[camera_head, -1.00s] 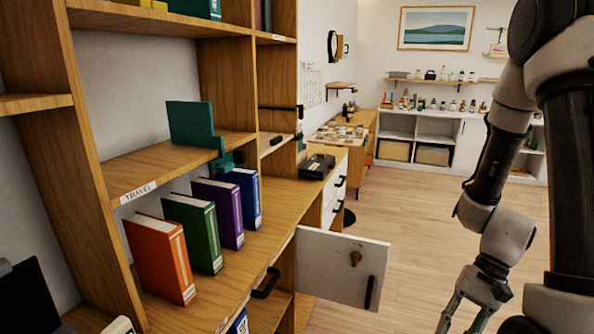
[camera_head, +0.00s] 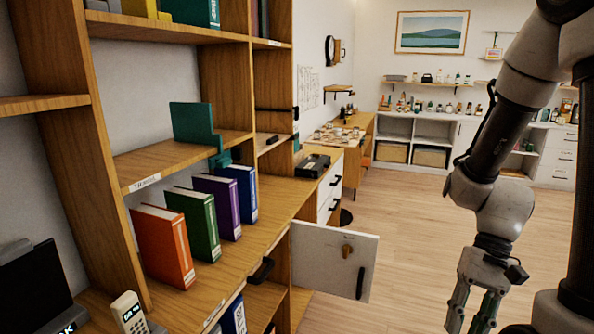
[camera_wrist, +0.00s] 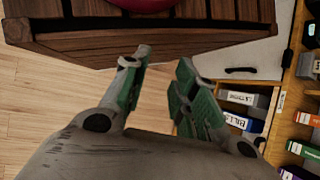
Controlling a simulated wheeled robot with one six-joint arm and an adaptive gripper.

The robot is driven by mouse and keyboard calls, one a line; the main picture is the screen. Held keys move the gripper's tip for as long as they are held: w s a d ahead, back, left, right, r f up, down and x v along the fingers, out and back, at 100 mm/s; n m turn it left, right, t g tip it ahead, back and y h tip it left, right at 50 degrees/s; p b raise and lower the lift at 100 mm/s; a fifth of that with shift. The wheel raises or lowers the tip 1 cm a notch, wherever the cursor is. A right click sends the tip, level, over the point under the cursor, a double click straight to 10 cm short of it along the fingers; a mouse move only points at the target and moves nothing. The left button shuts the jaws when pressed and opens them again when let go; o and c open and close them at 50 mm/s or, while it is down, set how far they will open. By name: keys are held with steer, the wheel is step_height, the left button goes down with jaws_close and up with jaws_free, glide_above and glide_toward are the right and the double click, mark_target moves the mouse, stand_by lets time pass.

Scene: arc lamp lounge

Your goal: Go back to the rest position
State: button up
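My gripper (camera_head: 472,312) hangs at the lower right of the head view, clear of the shelf, with its fingers pointing down. In the wrist view my gripper (camera_wrist: 158,85) shows two grey fingers with green pads, spread apart with nothing between them. Wooden floor shows beside the fingers, and a dark slatted wooden piece (camera_wrist: 150,42) lies beyond their tips.
The bookcase (camera_head: 75,150) fills the left, with orange (camera_head: 163,245), green (camera_head: 196,222), purple (camera_head: 218,205) and blue (camera_head: 242,190) books on its counter. An open white cabinet door (camera_head: 325,262) juts out between the bookcase and my gripper. The floor (camera_head: 400,220) ahead is clear.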

steer(key=w+d+r+n+t+h, duration=0.1)
steer(key=r+t, duration=0.3)
steer(key=r, duration=0.5)
steer(key=w+d+r+n+t+h, duration=0.1)
steer(key=d+r+n+t+h, duration=0.1)
steer(key=r, duration=0.8)
steer(key=d+t+h, duration=0.1)
steer(key=d+t, duration=0.1)
steer(key=t, duration=0.1)
steer(key=shift+d+r+n, duration=0.15)
steer(key=shift+r+n, duration=0.15)
